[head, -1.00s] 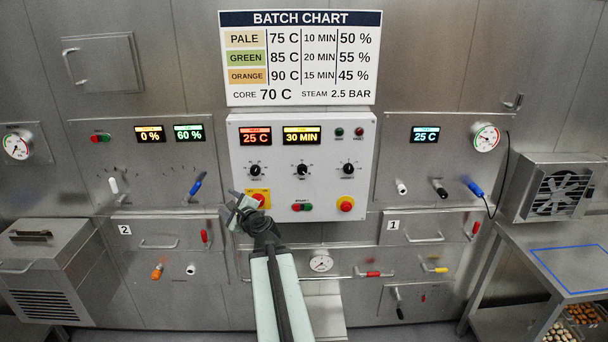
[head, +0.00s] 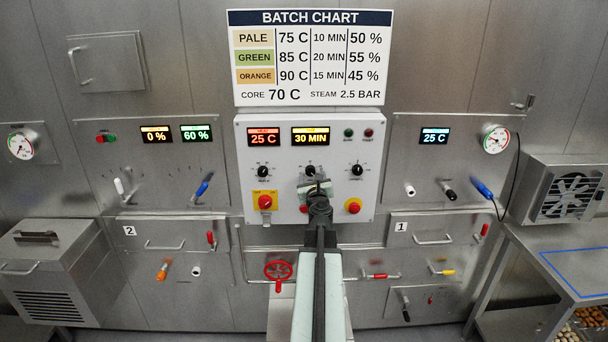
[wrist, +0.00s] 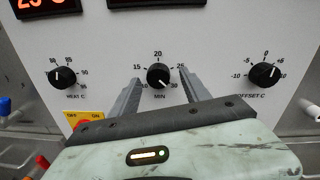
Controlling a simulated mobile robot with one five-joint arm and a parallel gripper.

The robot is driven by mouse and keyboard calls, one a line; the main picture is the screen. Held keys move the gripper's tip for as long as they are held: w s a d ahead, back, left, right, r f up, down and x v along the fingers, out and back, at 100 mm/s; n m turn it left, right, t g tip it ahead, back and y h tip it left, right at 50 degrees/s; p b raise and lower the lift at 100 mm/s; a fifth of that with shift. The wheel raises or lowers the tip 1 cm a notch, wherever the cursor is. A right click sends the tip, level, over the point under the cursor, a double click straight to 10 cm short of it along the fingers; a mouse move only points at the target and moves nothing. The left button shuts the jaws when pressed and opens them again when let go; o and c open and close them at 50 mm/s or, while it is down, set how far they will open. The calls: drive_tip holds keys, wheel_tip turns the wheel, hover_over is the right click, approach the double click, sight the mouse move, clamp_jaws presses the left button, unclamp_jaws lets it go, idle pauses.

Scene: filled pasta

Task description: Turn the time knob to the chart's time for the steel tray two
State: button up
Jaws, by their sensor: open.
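The time knob (wrist: 158,76) is black and marked MIN, with its white pointer toward 30. It also shows in the head view (head: 310,170), just above my gripper (head: 316,187). The time display (head: 311,137) reads 30 MIN. In the wrist view my gripper (wrist: 161,82) is open, with one finger on each side below the knob; I cannot tell if they touch it. The batch chart (head: 311,58) lists pale 10 MIN, green 20 MIN and orange 15 MIN. I cannot tell which tray is steel tray two.
The heat knob (wrist: 63,77) is left of the time knob and the offset knob (wrist: 264,75) is right. A red switch on yellow (head: 265,202) and a red button (head: 353,206) sit lower. Pasta trays (head: 590,316) show partly at the lower right.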

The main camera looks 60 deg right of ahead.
drive_tip(key=shift+w+d, duration=0.3)
drive_tip(key=shift+d, duration=0.05)
drive_tip(key=shift+s, duration=0.15)
drive_tip(key=shift+r, duration=0.1)
drive_tip(key=c, duration=0.3)
drive_tip(key=shift+w+a, duration=0.1)
drive_tip(key=shift+w, duration=0.1)
clamp_jaws()
drive_tip(key=shift+w, duration=0.1)
